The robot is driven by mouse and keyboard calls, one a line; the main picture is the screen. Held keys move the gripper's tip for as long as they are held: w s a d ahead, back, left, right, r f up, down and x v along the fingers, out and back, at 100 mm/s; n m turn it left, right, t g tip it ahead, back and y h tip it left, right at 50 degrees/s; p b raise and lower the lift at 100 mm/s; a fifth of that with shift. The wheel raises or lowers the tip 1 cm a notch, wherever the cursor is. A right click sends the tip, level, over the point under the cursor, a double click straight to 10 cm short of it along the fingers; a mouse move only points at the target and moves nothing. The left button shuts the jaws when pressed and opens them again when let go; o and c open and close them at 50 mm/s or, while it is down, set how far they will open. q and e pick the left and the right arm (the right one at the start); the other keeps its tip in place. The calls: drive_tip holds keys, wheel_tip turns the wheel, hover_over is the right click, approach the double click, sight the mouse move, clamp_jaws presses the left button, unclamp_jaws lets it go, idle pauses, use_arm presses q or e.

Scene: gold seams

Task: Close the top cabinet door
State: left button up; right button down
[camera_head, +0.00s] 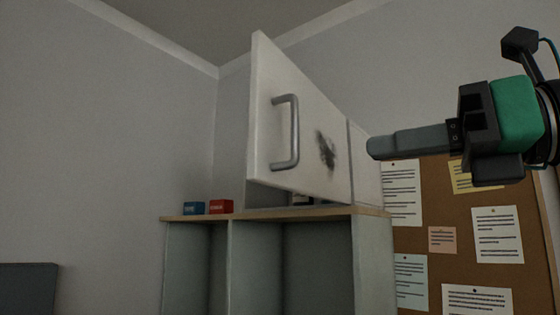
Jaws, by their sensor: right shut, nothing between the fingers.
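The top cabinet door (300,135) is white, with a grey bar handle (290,132) and a dark smudge on its face. It stands open, swung out toward me at an angle above the shelf unit. The cabinet body (365,168) behind it shows only in part, and most of its inside is hidden by the door. My right gripper (372,147) comes in from the right, shut and empty, with its fingertips pointing left. In the picture it is just right of the door; I cannot tell the gap in depth. My left gripper is not in view.
A shelf unit with a wooden top (250,215) and open compartments stands below the door. A cork board (445,265) with pinned papers is at the right. Open room lies left of the door.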

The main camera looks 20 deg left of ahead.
drive_tip(key=p, duration=0.7)
approach(257, 167)
drive_tip(key=x, duration=0.4)
drive_tip(key=shift+a+r, duration=0.25)
drive_tip(key=shift+a, duration=0.1)
drive_tip(key=shift+p+x, duration=0.45)
drive_tip(key=shift+x, duration=0.45)
drive_tip(key=shift+a+f, duration=0.2)
